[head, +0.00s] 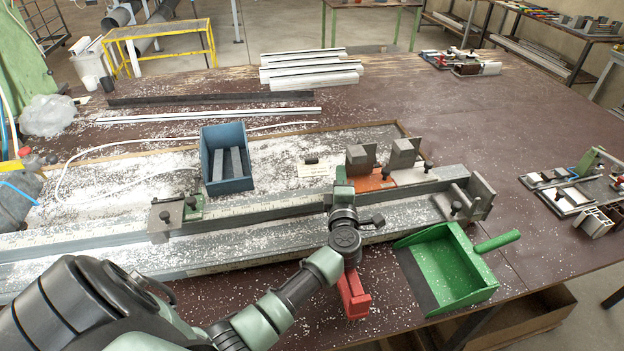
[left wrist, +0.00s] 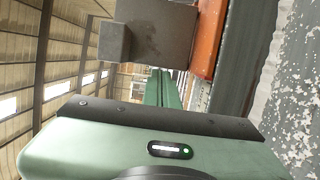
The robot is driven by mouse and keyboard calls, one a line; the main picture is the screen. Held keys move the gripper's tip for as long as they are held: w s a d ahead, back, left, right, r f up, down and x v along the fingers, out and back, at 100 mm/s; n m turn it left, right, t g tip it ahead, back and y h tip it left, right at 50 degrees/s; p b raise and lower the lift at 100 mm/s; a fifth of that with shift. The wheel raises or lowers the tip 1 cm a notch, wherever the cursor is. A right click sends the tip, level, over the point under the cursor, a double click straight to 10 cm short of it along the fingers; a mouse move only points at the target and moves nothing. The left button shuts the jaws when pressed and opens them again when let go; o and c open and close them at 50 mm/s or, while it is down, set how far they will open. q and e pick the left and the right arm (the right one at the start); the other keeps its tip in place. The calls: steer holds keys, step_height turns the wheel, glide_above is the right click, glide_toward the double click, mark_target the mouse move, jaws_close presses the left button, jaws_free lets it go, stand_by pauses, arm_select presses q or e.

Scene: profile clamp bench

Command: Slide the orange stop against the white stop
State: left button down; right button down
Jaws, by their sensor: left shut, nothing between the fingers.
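The orange stop, an orange base (head: 372,184) with a grey block on it, sits on the long metal rail in the head view. The white stop, a white base (head: 414,176) with a similar grey block, is just right of it. Their bases look very close together; I cannot tell whether they touch. My left gripper (head: 341,178) is shut and empty, at the left side of the orange stop. In the left wrist view the shut green fingers (left wrist: 166,90) point towards the orange stop (left wrist: 207,40); contact is unclear. My right gripper is out of view.
A blue bin (head: 226,184) with grey bars stands behind the rail. A green-based stop (head: 194,207) is farther left on the rail. A green dustpan (head: 446,268) lies in front at the right, and a red object (head: 353,296) lies beside my arm. White chips cover the bench.

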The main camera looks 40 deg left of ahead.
arm_select(q)
steer(key=shift+r, duration=0.1)
steer(key=shift+r, duration=0.4)
step_height(320, 180, up, 19)
steer(key=p, duration=0.2)
